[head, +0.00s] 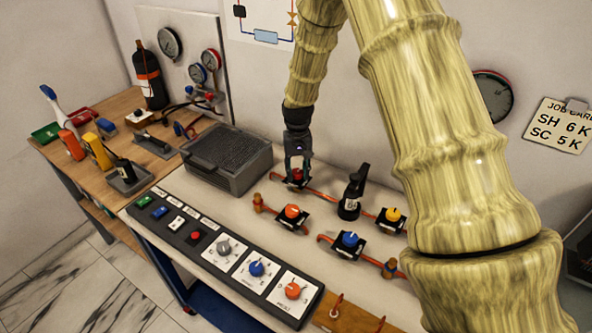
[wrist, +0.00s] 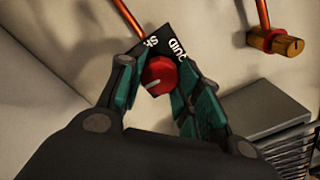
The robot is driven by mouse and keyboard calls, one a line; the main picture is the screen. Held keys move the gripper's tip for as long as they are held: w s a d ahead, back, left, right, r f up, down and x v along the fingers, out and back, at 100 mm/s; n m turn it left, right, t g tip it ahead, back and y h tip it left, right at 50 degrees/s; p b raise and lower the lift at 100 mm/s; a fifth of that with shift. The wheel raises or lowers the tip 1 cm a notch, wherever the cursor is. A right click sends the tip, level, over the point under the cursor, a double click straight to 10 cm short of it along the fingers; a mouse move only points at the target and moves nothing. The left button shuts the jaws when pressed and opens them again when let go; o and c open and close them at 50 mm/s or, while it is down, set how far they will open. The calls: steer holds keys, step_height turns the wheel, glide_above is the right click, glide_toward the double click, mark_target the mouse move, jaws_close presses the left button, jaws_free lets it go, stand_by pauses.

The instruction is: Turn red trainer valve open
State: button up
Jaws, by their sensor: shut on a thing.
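The red trainer valve (head: 297,174) sits on a black plate on the bench, on a copper pipe, behind the orange valve. In the wrist view its round red knob (wrist: 160,76) shows a pale pointer line, and white lettering is on the black plate (wrist: 180,42) around it. My gripper (head: 297,160) reaches down from above onto the knob. In the wrist view the two teal-padded fingers (wrist: 156,88) are shut on the red knob, one on each side. Part of the plate and its lettering is hidden by the fingers.
An orange valve (head: 292,211), a blue valve (head: 350,239) and a yellow valve (head: 393,214) stand near. A grey ribbed box (head: 228,158) stands to the left. The control panel (head: 212,252) runs along the front edge.

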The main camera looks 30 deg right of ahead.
mark_target(298, 172)
steer(key=shift+s+f+n, duration=0.2)
steer(key=shift+s+n, duration=0.1)
steer(key=shift+n, duration=0.3)
steer(key=o, duration=1.1)
steer(key=shift+r, duration=0.1)
steer(key=shift+c, duration=0.2)
steer(key=shift+w+r, duration=0.1)
steer(key=shift+w, duration=0.05)
steer(key=shift+w+r, duration=0.1)
steer(key=shift+r, duration=0.45)
step_height(298, 172, up, 11)
steer(key=shift+f, duration=0.1)
